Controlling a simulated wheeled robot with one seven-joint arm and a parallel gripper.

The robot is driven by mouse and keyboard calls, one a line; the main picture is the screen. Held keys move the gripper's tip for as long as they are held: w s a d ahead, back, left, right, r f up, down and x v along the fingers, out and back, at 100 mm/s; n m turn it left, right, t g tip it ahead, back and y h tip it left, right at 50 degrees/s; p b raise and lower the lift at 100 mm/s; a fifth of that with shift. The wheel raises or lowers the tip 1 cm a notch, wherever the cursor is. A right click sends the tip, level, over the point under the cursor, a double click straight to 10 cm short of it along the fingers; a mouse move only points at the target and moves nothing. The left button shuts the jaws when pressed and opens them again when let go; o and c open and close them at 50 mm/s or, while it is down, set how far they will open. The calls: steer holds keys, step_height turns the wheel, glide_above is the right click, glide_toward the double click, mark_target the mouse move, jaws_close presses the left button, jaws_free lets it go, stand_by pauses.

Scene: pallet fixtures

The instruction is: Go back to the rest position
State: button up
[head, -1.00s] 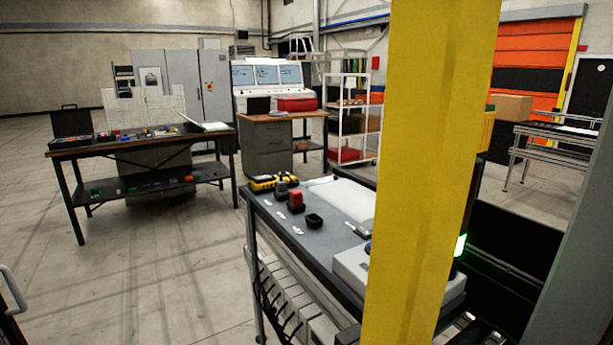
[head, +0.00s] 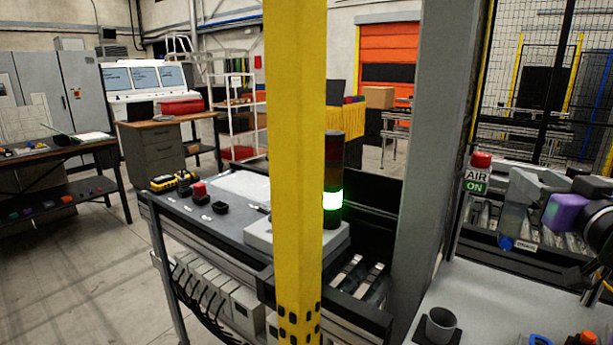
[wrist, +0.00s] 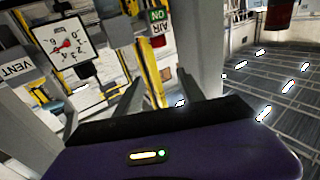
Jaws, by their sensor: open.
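My gripper (wrist: 157,95) shows in the wrist view with two grey fingers spread apart and nothing between them. Its purple body with a small lit indicator fills the bottom of that view. In the head view my gripper (head: 520,205) is at the right, in front of a roller conveyor. It is above and beyond a light grey worktop (head: 480,310). No object is seen held. Whether it touches anything behind it cannot be told.
A yellow post (head: 295,150) and a grey column (head: 437,140) stand close in front. A red-topped AIR ON sign (head: 476,180) is left of my gripper. In the wrist view a gauge (wrist: 68,42) is near the left finger.

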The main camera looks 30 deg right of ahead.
steer(key=s+a+f+n+t+y, duration=0.15)
steer(key=a+f+t, duration=0.25)
steer(key=a+f, duration=1.65)
steer(key=s+a+f+n+g+y, duration=0.2)
steer(key=s+a+f+y, duration=0.3)
steer(key=s+a, duration=0.3)
steer(key=s+a+f+n+g+y, duration=0.2)
steer(key=s+a+f+n+y, duration=0.2)
steer(key=s+a+f, duration=0.4)
steer(key=s+a, duration=0.1)
steer(key=a, duration=0.2)
steer(key=shift+s+a+f+y, duration=0.2)
steer(key=shift+s+a+y, duration=0.05)
steer(key=shift+y, duration=0.1)
